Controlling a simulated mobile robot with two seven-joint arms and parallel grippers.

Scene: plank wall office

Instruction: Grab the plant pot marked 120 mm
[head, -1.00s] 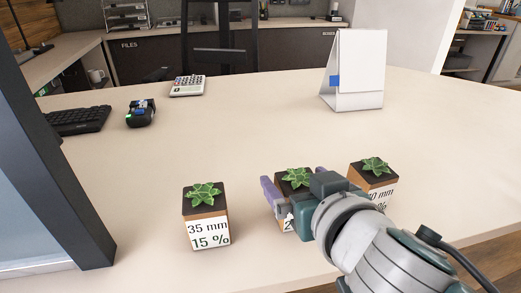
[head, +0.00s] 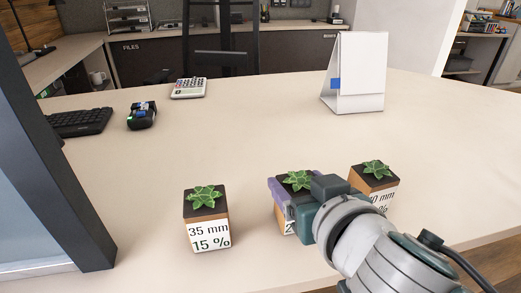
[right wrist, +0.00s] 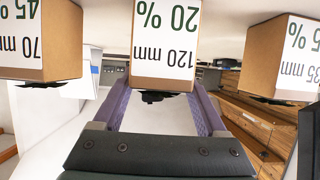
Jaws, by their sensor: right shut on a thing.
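The plant pot marked 120 mm and 20 % (right wrist: 165,48) is a brown cube with a white label, upside down in the right wrist view, between my right gripper's purple fingers (right wrist: 162,98). In the head view the same pot (head: 285,219) is the middle of three, with a green succulent on top and its label mostly hidden. My right gripper (head: 297,189) is shut on this pot, one finger on each side. The pot appears to stand on the desk. My left gripper is not in view.
A pot marked 35 mm, 15 % (head: 208,232) stands to the left; one marked 70 mm, 45 % (right wrist: 38,42) stands close on the right in the head view (head: 376,187). A white flip stand (head: 360,75), calculator (head: 188,88) and keyboard (head: 80,122) are farther back. The desk middle is clear.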

